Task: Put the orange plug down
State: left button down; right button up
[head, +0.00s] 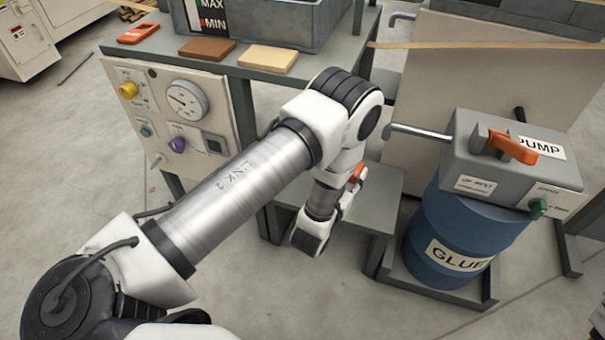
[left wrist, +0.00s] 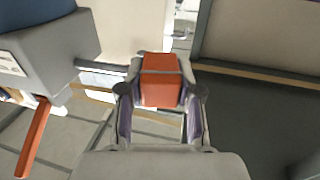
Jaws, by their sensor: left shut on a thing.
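The orange plug (head: 356,172) shows as a small orange piece at my left gripper (head: 350,184) in the head view. In the left wrist view, the plug (left wrist: 160,82) is an orange block between the two fingers of the left gripper (left wrist: 160,98), which is shut on it. The plug is held in the air near the low grey shelf (head: 385,190); the exact height above it is unclear. My own arm hides part of the gripper and shelf in the head view. My right gripper is in neither view.
A blue glue drum (head: 462,225) with a grey pump head (head: 490,165) and orange lever (head: 513,147) stands to the right. A control panel (head: 170,115) is at the left. A grey bench (head: 235,65) holds a grey tank (head: 270,22) and several small items.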

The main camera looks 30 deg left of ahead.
pick_arm(q)
jog(key=s+a+f+n+y+p, duration=0.25)
jog(key=s+a+f+p, duration=0.65)
jog(key=s+a+f, duration=0.5)
jog(key=shift+g+y, duration=0.3)
jog(key=shift+y, duration=0.35)
jog(key=b+x, duration=0.6)
jog(key=b, duration=0.1)
jog(key=b+x, duration=0.7)
jog(key=b, duration=0.1)
jog(key=f+b+x, duration=0.1)
jog(key=b+x, duration=0.5)
jog(key=b, duration=0.2)
jog(key=shift+w+d+f, duration=0.1)
jog(key=shift+w+d, duration=0.15)
jog(key=shift+s+f+b, duration=0.2)
jog(key=shift+f+b, duration=0.45)
jog(key=shift+f, duration=0.1)
jog(key=shift+r, duration=0.1)
